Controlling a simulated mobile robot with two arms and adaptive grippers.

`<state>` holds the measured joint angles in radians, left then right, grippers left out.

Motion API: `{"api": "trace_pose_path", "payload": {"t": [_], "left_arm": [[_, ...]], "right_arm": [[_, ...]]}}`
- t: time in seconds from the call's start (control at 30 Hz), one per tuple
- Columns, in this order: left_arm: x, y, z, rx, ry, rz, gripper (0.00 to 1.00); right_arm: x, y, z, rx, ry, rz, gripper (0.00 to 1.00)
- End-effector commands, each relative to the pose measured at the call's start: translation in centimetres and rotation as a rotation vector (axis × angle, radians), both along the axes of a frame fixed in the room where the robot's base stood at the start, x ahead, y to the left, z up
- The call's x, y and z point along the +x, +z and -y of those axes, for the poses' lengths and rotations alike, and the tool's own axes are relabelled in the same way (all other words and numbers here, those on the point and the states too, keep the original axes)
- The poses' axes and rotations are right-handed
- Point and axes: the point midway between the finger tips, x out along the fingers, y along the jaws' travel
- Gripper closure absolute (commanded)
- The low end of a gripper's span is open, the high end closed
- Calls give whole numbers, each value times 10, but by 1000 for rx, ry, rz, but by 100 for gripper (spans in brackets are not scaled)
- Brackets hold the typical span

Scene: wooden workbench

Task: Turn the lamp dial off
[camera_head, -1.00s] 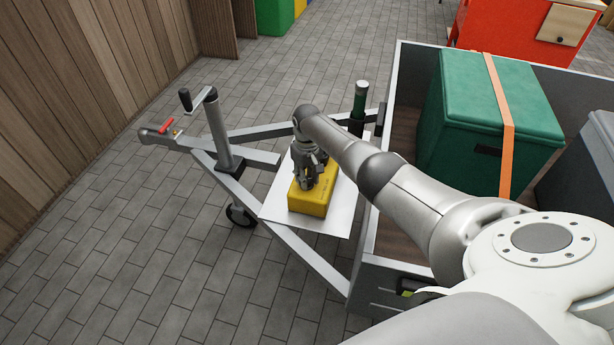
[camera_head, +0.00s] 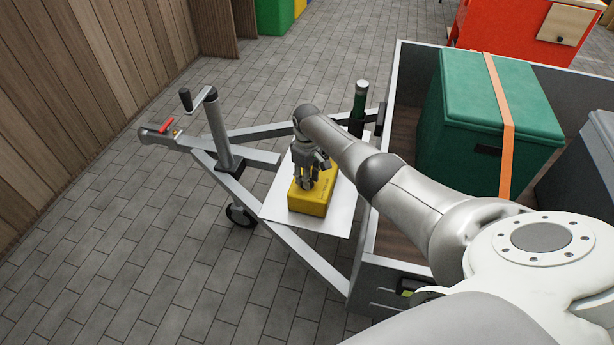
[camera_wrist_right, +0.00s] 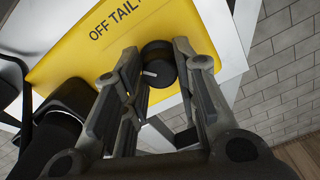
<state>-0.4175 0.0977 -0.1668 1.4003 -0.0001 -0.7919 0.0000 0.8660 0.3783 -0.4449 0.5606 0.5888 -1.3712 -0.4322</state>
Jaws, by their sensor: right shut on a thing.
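The yellow lamp box (camera_head: 312,199) sits on a pale plate on the trailer's drawbar. The wrist view shows its yellow face (camera_wrist_right: 60,62) with the printed words "OFF TAIL", the rest cut off. The black round dial (camera_wrist_right: 157,66) stands on this face, with a short white mark toward its left side in that view. My right gripper (camera_head: 308,184) is down at the box. In the wrist view its fingers are on both sides of the dial, shut on it. The dial is hidden by the gripper in the head view. My left gripper is not in view.
The pale plate (camera_head: 335,228) lies between the grey drawbar beams (camera_head: 300,255). The trailer bed with a strapped green chest (camera_head: 470,125) is at right.

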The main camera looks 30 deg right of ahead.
Motion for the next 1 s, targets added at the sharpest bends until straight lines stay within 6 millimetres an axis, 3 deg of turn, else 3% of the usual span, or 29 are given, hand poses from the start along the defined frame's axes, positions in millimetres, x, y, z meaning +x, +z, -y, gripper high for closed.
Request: {"api": "trace_pose_path", "payload": {"t": [0.07, 0.1, 0.27, 0.67, 0.87, 1.0], "left_arm": [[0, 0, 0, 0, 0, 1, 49], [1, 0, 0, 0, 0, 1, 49], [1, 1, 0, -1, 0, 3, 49], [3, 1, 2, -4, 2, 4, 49], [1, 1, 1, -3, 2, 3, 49], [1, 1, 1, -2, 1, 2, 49]], "right_arm": [[0, 0, 0, -1, 2, 0, 97], [0, 0, 0, -1, 2, 0, 69], [0, 0, 0, -1, 1, 0, 49], [0, 4, 0, 0, 0, 1, 49], [1, 25, 1, -1, 1, 3, 49], [2, 52, 1, -1, 1, 6, 49]]}}
